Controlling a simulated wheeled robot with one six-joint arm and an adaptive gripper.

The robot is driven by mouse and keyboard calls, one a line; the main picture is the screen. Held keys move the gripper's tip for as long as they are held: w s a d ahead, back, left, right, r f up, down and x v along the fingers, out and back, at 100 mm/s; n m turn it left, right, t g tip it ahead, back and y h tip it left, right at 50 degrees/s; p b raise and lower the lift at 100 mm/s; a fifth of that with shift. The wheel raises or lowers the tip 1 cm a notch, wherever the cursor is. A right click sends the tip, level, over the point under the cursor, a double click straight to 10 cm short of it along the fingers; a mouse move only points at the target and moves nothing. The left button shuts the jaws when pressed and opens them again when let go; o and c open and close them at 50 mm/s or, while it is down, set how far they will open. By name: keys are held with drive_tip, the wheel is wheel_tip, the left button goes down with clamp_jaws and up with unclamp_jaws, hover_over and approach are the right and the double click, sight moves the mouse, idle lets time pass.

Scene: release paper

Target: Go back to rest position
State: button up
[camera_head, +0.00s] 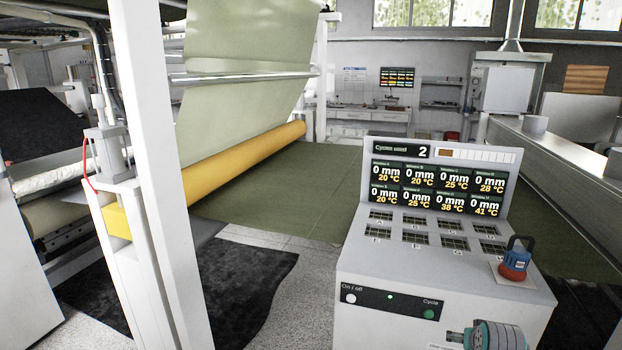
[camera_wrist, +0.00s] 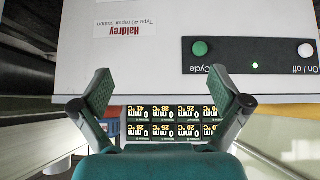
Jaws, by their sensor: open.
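My gripper (camera_wrist: 160,92) is open and empty in the wrist view, with its two green-padded fingers spread apart. Beyond it the front of the white control console (camera_wrist: 230,20) shows upside down, with the green Cycle button (camera_wrist: 200,48) and the white On / off button (camera_wrist: 305,50). The console display (camera_wrist: 172,122) shows between the fingers. In the head view the console (camera_head: 365,260) stands at the right, with a lit display (camera_head: 436,185) reading "Cycles used 2". Part of my arm (camera_head: 493,335) shows at the bottom right, in front of the console; my fingers are hidden there.
A blue and red device (camera_head: 515,258) sits on the console's right side. A white post (camera_head: 150,150) rises at the left. A yellow roller (camera_head: 230,165) with green sheet (camera_head: 245,110) stands behind it. A dark mat (camera_head: 240,285) lies on the speckled floor.

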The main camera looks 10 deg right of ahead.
drive_tip(key=s+a+f+n+t, duration=0.1)
drive_tip(key=s+a+f, duration=0.45)
drive_tip(key=a, duration=0.25)
drive_tip(key=s+a+f+n+t+y, duration=0.1)
drive_tip(key=s+a+f+t, duration=0.1)
drive_tip(key=s+a+f, duration=0.4)
drive_tip(key=s+a+f+n+t, duration=0.1)
drive_tip(key=s+a+f, duration=0.1)
drive_tip(key=s+a, duration=0.6)
drive_tip(key=s+a+r+n+t+y, duration=0.2)
drive_tip(key=s+a+r, duration=0.2)
drive_tip(key=s+a, duration=0.75)
drive_tip(key=s+a+r+n+t+y, duration=0.1)
drive_tip(key=s+r, duration=1)
drive_tip(key=s, duration=0.2)
drive_tip(key=shift+s+a+r+t+y, duration=0.3)
drive_tip(key=shift+s+a+t, duration=0.05)
drive_tip(key=shift+a+t, duration=0.05)
